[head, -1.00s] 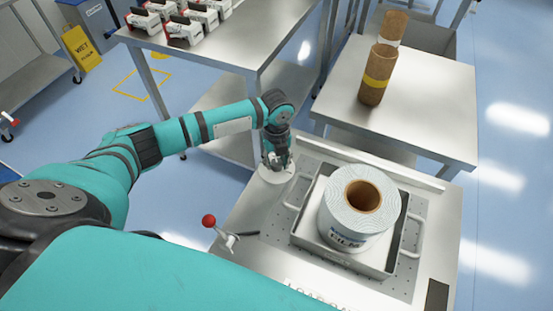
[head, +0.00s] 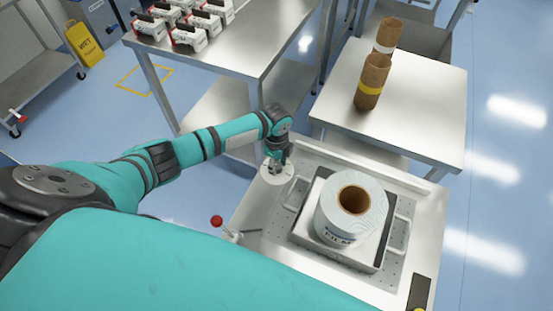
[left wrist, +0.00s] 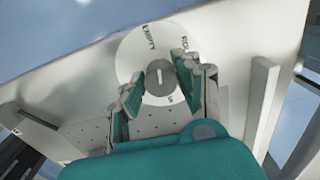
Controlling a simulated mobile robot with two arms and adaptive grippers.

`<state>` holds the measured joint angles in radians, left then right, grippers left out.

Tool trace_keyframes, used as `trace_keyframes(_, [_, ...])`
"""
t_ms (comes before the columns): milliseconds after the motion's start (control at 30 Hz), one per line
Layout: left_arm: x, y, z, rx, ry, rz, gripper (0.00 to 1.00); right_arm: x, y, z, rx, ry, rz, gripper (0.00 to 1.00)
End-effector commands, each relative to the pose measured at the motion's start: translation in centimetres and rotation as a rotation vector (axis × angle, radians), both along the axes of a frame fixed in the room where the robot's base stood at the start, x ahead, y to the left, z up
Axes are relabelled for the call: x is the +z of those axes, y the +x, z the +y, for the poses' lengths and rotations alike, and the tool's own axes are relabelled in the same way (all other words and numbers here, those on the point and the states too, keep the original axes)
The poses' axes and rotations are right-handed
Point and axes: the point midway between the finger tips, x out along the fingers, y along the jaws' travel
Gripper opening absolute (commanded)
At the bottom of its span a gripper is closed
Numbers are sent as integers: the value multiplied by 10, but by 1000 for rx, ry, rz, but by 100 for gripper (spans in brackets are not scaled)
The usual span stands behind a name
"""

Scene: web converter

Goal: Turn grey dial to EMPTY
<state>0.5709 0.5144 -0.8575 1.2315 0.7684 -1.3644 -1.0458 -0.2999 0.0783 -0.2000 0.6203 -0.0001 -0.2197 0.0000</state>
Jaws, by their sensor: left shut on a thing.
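The grey dial (left wrist: 160,83) is a round knob with a white pointer line, in the left wrist view. It sits on a white disc (left wrist: 130,58) with printed words; one near the top appears to read EMPTY, and one right of it starts with RO. The pointer line runs nearly straight up in that view, roughly between these two words. My left gripper (head: 277,166) is at the disc on the far left corner of the machine top, its fingers shut on the dial from both sides. In the head view the gripper hides the dial. My right gripper is not in view.
A film roll (head: 350,208) stands in a metal tray (head: 300,226) with handles, right of the dial. A lever with a red ball (head: 217,221) is at the near left edge. A steel table (head: 430,110) with cardboard tubes (head: 371,82) stands behind.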

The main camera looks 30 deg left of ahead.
Motion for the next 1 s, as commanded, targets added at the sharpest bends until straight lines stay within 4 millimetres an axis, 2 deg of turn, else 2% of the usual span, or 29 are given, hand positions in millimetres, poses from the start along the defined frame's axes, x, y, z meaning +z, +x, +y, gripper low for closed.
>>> trace_keyframes(100, [3,0,0,79,1,0,0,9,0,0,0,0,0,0])
trace_keyframes(400, [2,1,1,201,1,-3,0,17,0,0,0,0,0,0])
trace_keyframes(967, [1,1,2,233,1,-5,0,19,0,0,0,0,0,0])
trace_keyframes(1000, [1,1,2,233,1,-5,34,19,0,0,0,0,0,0])
